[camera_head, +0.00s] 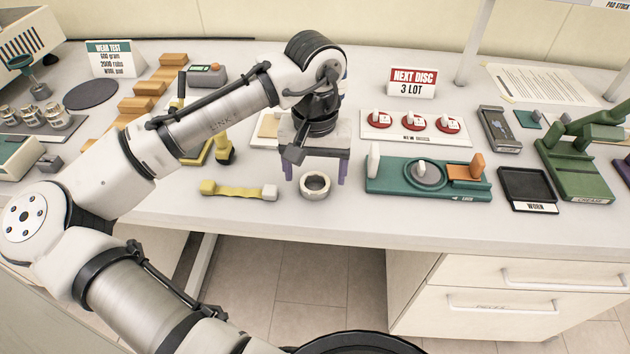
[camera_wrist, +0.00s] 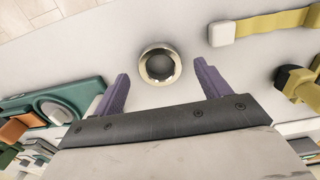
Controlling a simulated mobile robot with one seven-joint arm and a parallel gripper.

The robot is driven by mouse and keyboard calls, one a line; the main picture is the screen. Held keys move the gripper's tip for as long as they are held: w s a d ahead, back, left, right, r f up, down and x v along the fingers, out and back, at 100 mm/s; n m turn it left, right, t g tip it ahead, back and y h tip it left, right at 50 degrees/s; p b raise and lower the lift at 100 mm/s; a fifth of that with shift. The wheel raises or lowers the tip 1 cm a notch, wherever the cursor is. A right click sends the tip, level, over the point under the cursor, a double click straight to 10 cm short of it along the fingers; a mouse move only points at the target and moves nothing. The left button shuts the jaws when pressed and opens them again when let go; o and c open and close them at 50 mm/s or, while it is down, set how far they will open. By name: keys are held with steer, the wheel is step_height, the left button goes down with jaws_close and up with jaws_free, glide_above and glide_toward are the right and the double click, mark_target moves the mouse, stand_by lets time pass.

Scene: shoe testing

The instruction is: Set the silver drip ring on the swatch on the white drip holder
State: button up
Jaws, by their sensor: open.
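The silver drip ring (camera_head: 315,185) lies flat near the front edge of the white table. It also shows in the wrist view (camera_wrist: 145,69), round with a dark middle. My gripper (camera_head: 316,170) points down above and just behind the ring, its two purple fingers apart. In the wrist view the ring sits between and slightly beyond the fingertips, with nothing held. A pale board (camera_head: 268,128) behind my gripper is partly hidden; I cannot tell whether it is the white drip holder with the swatch.
A black tray (camera_head: 527,185) is farther right. The table's front edge is close.

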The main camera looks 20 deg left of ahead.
step_height(320, 180, down, 2)
steer(key=shift+f, duration=0.1)
steer(key=c, duration=1.1)
